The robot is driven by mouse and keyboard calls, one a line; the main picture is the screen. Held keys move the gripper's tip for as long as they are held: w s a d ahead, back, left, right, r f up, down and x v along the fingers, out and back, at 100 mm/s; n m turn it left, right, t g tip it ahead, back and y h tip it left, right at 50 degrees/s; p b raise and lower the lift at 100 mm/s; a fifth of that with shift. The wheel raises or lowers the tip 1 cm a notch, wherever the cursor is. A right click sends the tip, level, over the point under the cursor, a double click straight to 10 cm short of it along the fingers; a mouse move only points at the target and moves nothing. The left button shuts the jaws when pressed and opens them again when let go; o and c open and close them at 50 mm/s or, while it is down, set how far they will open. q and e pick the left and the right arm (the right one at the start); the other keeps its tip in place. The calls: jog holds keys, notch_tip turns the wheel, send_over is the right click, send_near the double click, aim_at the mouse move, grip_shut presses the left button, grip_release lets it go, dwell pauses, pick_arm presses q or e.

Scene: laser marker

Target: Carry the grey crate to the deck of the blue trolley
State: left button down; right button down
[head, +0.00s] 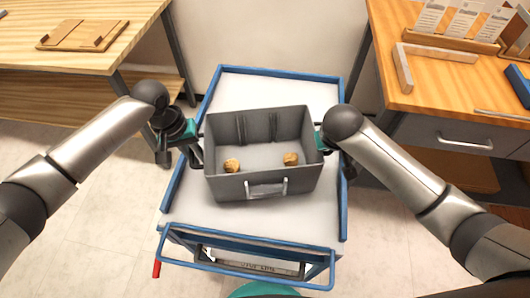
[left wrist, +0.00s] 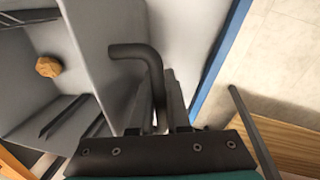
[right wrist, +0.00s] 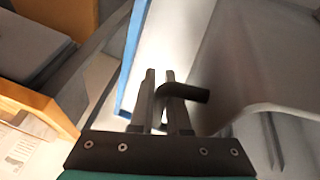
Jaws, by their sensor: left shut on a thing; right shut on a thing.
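The grey crate (head: 225,189) is over the white deck of the blue trolley (head: 192,208), roughly level; I cannot tell whether it touches the deck. Two brown lumps (head: 232,166) (head: 291,159) lie inside it, and one shows in the left wrist view (left wrist: 48,67). My left gripper (head: 197,150) is shut on the dark handle (left wrist: 140,52) at the crate's left side. My right gripper (head: 322,143) is shut on the matching handle (right wrist: 187,92) at its right side. The fingers also show in the left wrist view (left wrist: 157,105) and right wrist view (right wrist: 165,105).
A wooden table (head: 130,45) with a wooden tray (head: 82,35) stands at the left. A wooden desk (head: 430,85) with card holders and a drawer stands at the right. The trolley's push handle (head: 250,277) is at the near end. Bare deck surrounds the crate.

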pick_arm(q)
jog(key=shift+f, duration=0.3)
pick_arm(e)
jog(key=shift+d+f, duration=0.1)
jog(key=shift+f, duration=0.2)
pick_arm(q)
jog(key=c, duration=0.9)
grip_release()
jog(key=shift+r, duration=0.1)
pick_arm(e)
jog(key=c, duration=0.9)
grip_release()
pick_arm(q)
jog(key=shift+d, duration=0.1)
